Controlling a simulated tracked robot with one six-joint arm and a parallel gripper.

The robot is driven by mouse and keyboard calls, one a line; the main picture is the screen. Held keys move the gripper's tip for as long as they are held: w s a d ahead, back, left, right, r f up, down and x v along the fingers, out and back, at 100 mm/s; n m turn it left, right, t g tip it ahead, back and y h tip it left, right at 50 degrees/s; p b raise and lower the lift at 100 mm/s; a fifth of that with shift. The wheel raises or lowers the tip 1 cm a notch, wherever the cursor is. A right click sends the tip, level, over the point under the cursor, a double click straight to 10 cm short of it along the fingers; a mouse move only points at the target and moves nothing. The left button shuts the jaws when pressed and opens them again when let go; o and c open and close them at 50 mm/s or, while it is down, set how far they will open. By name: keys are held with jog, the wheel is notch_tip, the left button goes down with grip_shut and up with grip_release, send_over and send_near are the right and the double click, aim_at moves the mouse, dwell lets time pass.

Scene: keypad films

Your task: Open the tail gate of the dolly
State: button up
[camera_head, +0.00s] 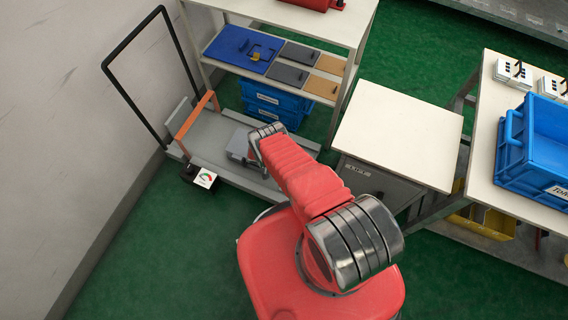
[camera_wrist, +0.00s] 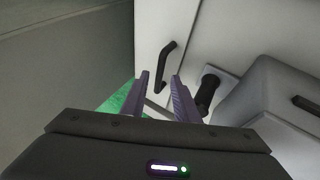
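The dolly (camera_head: 223,178) is a low grey platform at the left in the head view, with a tall black push frame (camera_head: 117,84) at its wall side. An orange bar (camera_head: 197,114) slopes over its left part. I cannot tell surely which part is the tail gate. My gripper (camera_wrist: 159,75) is open and empty in the wrist view, its two purple-grey fingers apart. A black bar handle (camera_wrist: 166,63) on a pale panel (camera_wrist: 150,30) shows just beyond the fingertips, apart from them as far as I can tell. In the head view my arm hides the gripper's fingers.
A black box with a white gauge card (camera_head: 205,178) is at the dolly's near left corner. A shelf (camera_head: 280,72) with blue crates (camera_head: 268,97) stands behind. A white-topped cabinet (camera_head: 398,130) is to the right. Green floor is free at front left.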

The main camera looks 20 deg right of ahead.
jog(key=v, duration=1.3)
jog(key=shift+a+r, duration=0.2)
jog(key=shift+r, duration=0.1)
dwell(0.5)
